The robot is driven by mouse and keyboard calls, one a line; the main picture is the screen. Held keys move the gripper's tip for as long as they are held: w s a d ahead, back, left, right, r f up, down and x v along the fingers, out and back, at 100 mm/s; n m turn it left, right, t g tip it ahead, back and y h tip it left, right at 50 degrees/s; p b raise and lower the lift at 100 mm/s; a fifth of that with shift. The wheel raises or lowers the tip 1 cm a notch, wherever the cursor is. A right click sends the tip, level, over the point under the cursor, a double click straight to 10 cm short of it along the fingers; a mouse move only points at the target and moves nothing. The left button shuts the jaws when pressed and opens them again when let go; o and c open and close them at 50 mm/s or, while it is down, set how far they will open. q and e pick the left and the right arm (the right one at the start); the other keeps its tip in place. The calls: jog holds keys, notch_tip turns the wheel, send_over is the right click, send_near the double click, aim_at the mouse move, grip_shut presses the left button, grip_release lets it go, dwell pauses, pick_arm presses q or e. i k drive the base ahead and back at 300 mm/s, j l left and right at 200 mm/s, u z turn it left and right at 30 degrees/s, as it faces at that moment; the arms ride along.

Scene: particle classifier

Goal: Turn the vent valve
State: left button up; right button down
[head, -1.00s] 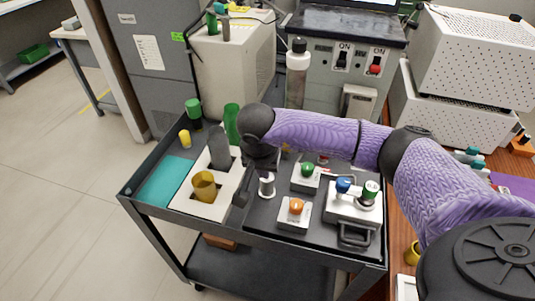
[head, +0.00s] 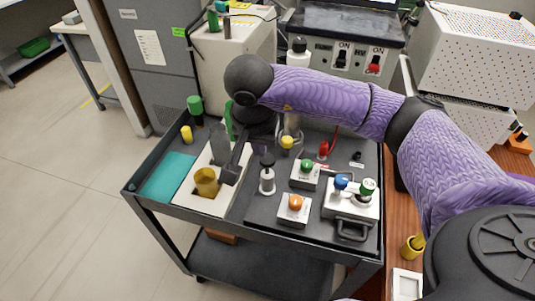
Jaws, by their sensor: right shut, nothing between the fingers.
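Several small valves and knobs stand on the cart, and I cannot read which is the vent valve. A metal post with a dark knob (head: 267,178) stands upright at the middle. Right of it are a green knob (head: 306,166), an orange knob (head: 295,203), a blue knob (head: 341,181) and a green-topped knob (head: 367,187). A yellow knob (head: 287,142) and a red valve (head: 323,150) stand behind. My right gripper (head: 231,174) is shut and empty, pointing down left of the metal post, apart from it, near the amber cup. My left gripper is out of view.
A white holder (head: 208,205) carries an amber cup (head: 205,182) and a grey container (head: 220,143). A teal mat (head: 168,177) lies at left. A bottle (head: 297,62) and a switch panel (head: 350,60) stand behind.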

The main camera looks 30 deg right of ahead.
aim_at(295, 202)
jog(key=z, duration=1.45)
jog(key=k+j+z, duration=0.15)
jog(key=k+j, duration=0.25)
